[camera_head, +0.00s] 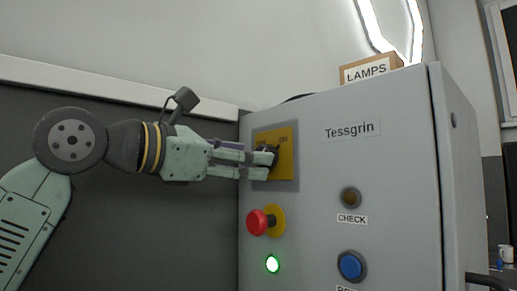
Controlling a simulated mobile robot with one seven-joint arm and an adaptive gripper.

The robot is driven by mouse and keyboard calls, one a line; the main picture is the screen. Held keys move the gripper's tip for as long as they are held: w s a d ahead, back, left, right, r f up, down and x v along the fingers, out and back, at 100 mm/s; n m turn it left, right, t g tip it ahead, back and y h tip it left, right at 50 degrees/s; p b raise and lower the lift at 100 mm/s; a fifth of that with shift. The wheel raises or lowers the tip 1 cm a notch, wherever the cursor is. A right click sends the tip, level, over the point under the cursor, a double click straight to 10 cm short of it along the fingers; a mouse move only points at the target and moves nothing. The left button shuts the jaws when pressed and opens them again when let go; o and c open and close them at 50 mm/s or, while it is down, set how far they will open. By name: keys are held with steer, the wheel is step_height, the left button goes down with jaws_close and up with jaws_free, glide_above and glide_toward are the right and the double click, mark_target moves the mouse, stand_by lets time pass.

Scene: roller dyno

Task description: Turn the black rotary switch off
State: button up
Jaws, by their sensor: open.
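The black rotary switch (274,153) sits on a yellow plate (287,160) at the upper left of the grey cabinet's front. An "ON" label shows on the plate just above and right of the switch. My gripper (270,164) reaches in from the left, its pale green fingers level with the switch. The jaws are open, with the fingertips at the switch and partly in front of it. The switch is mostly hidden behind them, and I cannot tell whether they touch it or which way its handle points.
The grey cabinet (310,200) carries a red mushroom button (258,222) below the switch, a lit green lamp (272,264), a CHECK lamp (351,197) and a blue button (351,266). A LAMPS box (371,69) stands on top. Space left of the cabinet is free around my arm.

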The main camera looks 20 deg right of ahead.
steer(key=shift+p+x, duration=0.35)
steer(key=shift+x, duration=1.4)
steer(key=shift+a, duration=0.1)
steer(key=shift+c, duration=0.5)
steer(key=c, duration=1)
steer(key=shift+c, duration=0.2)
